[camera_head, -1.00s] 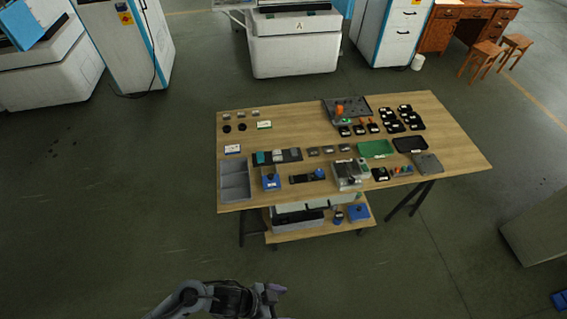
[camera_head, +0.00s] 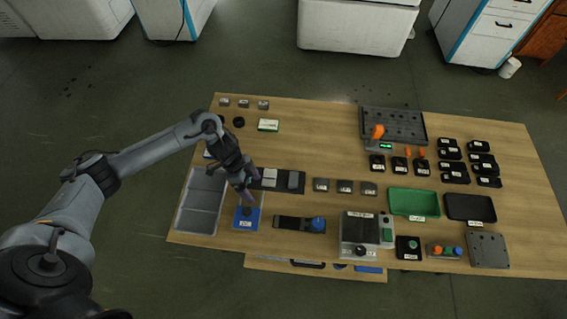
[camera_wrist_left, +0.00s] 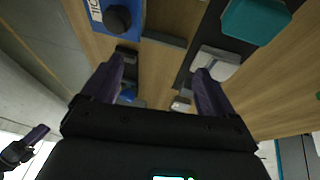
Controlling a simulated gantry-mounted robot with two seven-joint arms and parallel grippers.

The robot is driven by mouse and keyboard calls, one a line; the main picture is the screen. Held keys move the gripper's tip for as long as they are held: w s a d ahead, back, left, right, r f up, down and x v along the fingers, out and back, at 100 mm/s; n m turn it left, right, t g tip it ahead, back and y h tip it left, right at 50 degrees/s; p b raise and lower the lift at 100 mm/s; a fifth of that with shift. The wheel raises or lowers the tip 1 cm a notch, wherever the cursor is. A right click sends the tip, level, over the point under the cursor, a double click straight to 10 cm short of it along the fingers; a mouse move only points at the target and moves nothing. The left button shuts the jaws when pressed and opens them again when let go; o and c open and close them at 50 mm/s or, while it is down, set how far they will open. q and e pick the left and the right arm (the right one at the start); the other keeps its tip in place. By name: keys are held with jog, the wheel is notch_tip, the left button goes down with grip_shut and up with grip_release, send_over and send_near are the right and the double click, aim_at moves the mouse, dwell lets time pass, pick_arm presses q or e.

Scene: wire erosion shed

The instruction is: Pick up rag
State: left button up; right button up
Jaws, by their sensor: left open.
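A small teal block-like piece (camera_wrist_left: 257,18), which may be the rag, lies at the upper right of the left wrist view, on or beside a dark strip. In the head view my left arm hides it. My left gripper (camera_head: 246,198) is open and empty above the table near the blue tray (camera_head: 255,217). In the left wrist view its purple fingers (camera_wrist_left: 160,68) stand apart, with the teal piece up and right of them, not between them. A dark gripper with a purple finger (camera_wrist_left: 24,148), probably my right one, shows small at the lower left.
A grey divided bin (camera_head: 183,220) stands left of the blue tray. The dark mat (camera_head: 283,189) carries grey blocks. A grey device (camera_head: 356,229), a green tray (camera_head: 413,202) and several black holders stand to the right. Bare wood shows at the back middle.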

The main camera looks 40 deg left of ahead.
pick_arm(q)
jog(key=t+b, duration=0.1)
jog(key=b, duration=0.1)
send_near(268, 176)
jog(key=s, duration=0.3)
jog(key=w+y+b, duration=0.1)
jog(key=w+b, duration=0.1)
jog(key=shift+t, duration=0.4)
jog(key=shift+w+d+x, duration=0.15)
jog(key=shift+x, duration=1)
jog(key=shift+w+d+x, duration=0.1)
jog(key=shift+d+x, duration=0.05)
jog(key=shift+x, duration=1)
jog(key=x, duration=0.1)
jog(key=b+x, duration=0.1)
jog(key=x, duration=0.2)
jog(key=shift+d+f, duration=0.15)
jog(key=shift+d, duration=0.2)
pick_arm(e)
notch_tip(268, 176, down, 7)
jog(key=shift+s, duration=0.3)
pick_arm(q)
jog(key=c, duration=0.8)
